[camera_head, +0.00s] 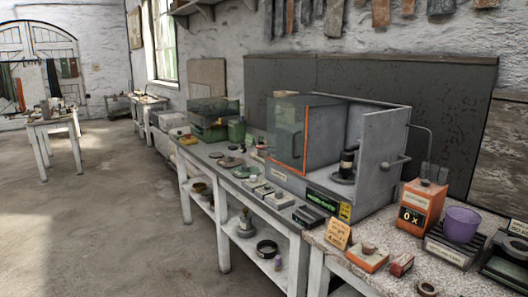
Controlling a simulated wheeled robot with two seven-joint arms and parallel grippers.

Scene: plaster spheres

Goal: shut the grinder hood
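The grinder hood (382,155) is a grey box on the bench, right of the picture's middle. Its clear front panel (287,130) has an orange edge and a dark upright handle. The panel stands at the left of the front, and the right part of the front is open. Whether the panel swings or slides, I cannot tell. A dark grinder (347,163) on a round base shows inside through the gap. A green display (322,201) and a yellow label are on the hood's lower front. Neither of my grippers is in view.
Small boxes and dishes (246,172) lie on the bench left of the hood. To the right stand an orange box (421,205), a purple cup (461,222) and a card (338,234). A greenish clear case (214,119) stands further back.

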